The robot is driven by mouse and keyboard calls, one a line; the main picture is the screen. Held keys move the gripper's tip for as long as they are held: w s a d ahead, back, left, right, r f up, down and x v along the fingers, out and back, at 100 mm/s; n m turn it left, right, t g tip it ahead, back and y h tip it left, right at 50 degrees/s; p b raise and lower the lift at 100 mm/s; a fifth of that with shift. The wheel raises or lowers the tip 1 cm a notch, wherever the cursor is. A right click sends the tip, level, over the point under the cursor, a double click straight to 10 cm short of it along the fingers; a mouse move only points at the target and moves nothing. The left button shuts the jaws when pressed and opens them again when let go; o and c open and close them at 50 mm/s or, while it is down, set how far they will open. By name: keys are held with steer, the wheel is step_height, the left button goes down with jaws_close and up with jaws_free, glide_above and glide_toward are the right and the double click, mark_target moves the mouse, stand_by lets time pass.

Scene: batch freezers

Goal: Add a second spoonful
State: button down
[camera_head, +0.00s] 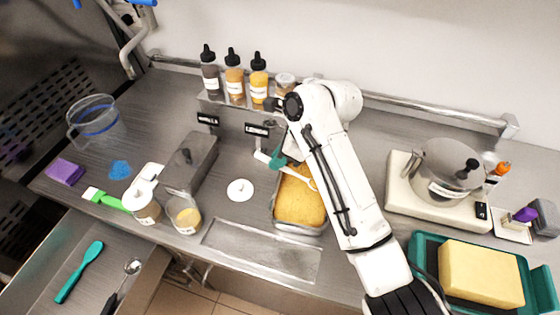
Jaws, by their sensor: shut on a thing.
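A metal pan (276,222) holds a smooth yellow-orange mass (300,203), which looks like gelato. My arm reaches from the lower right to the far end of this pan. My gripper (272,157) is near that end, mostly covered by the arm. It is shut on a tool with a teal part (278,160). A pale strip (299,178) lies across the pan's far end and may belong to this tool. I cannot tell whether the tool carries anything. A metal spoon (132,267) with a black handle lies on the lower-left tray.
Two tubs (185,217) (147,210) stand left of the pan, near a lidded steel box (190,165). Several bottles (234,75) line the back. A pot (445,165) sits on a scale at right, behind a teal tray (425,262) holding a yellow block.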

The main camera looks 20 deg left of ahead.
mark_target(266, 157)
steer(key=shift+a+r, duration=0.1)
steer(key=shift+r, duration=0.25)
steer(key=shift+s+a+r+h, duration=0.1)
steer(key=shift+a+h, duration=0.6)
steer(key=shift+h, duration=0.3)
steer(key=shift+a+r+h, duration=0.1)
steer(key=shift+a+h, duration=0.6)
steer(key=shift+h, duration=0.3)
steer(key=shift+f, duration=0.1)
